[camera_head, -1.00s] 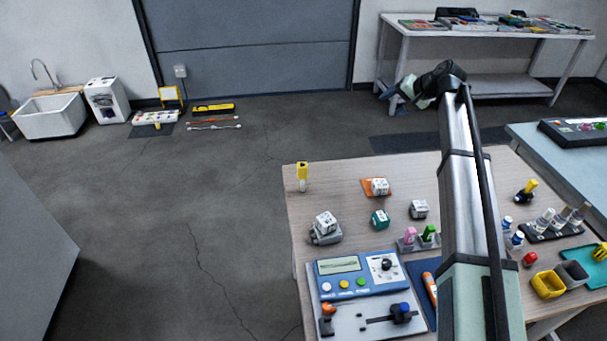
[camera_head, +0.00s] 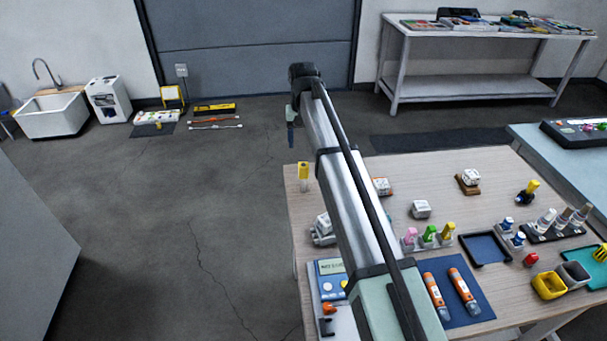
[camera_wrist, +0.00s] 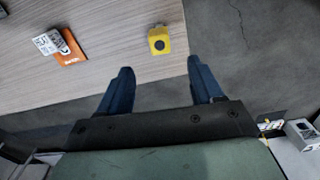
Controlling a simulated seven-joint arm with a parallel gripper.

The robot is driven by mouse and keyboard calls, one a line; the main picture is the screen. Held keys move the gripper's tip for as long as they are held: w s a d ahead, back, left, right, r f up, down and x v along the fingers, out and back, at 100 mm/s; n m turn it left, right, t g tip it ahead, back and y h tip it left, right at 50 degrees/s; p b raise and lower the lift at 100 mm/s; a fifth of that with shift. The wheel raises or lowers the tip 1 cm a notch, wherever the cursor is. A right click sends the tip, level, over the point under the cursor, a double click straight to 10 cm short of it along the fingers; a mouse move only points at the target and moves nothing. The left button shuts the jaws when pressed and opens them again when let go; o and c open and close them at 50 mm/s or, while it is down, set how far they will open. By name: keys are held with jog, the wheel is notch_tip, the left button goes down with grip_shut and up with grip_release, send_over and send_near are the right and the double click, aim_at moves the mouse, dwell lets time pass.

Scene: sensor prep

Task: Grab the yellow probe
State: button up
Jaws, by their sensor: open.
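A yellow probe with a white lower part (camera_head: 303,176) stands upright at the far left corner of the wooden table (camera_head: 470,290). In the wrist view the probe (camera_wrist: 158,40) shows from above as a yellow block near the table edge, ahead of the fingers and between their lines. My gripper (camera_wrist: 160,85) is open and empty, its two dark blue fingers apart. In the head view my gripper (camera_head: 291,125) hangs above and beyond the probe, clear of it.
A white cube (camera_head: 421,209) and a rack of coloured pieces (camera_head: 429,236) stand farther right. Open floor (camera_head: 220,200) lies left of the table.

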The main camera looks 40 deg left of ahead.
aim_at(303, 172)
notch_tip(303, 172, down, 14)
jog(key=shift+r, duration=0.15)
jog(key=c, duration=1.1)
dwell(0.3)
